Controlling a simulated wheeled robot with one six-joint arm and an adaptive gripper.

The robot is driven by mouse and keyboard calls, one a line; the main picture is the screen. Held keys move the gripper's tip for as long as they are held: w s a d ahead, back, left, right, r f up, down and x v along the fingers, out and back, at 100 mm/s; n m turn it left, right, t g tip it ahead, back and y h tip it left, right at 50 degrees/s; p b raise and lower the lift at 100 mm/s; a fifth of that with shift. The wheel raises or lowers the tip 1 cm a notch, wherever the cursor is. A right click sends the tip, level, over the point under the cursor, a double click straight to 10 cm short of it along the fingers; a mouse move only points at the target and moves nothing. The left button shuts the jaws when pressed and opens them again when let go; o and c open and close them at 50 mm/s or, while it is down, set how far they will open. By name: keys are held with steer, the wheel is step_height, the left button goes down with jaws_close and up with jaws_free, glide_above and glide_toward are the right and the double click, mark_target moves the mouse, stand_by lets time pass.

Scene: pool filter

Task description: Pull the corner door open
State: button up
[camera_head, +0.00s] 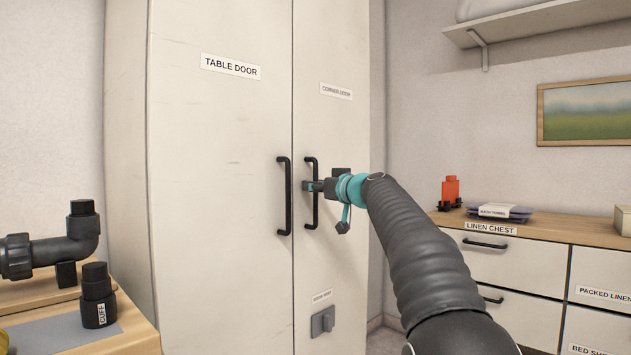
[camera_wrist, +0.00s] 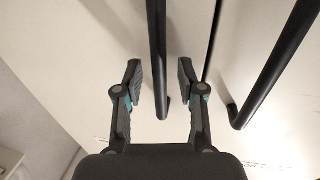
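The corner door (camera_head: 345,130) is the right-hand white cupboard door, labelled "CORNER DOOR". It stands flush beside the table door (camera_head: 215,130), with a thin seam between them. Its black vertical bar handle (camera_head: 315,216) is just right of the seam. My gripper (camera_head: 309,186) is at the middle of this handle. In the wrist view my gripper (camera_wrist: 160,82) is open, with the corner door handle (camera_wrist: 157,40) between its fingers and visible gaps on both sides. The table door handle (camera_wrist: 275,65) is outside the fingers, to the right.
A grey switch box (camera_head: 322,321) is low on the corner door. The linen chest (camera_head: 500,255) stands at the right, with a red object (camera_head: 450,189) on top. A wooden bench (camera_head: 130,335) with black pipe fittings (camera_head: 50,250) is at the left.

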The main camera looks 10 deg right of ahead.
steer(key=shift+w+a, duration=0.15)
steer(key=shift+w, duration=0.15)
jaws_close()
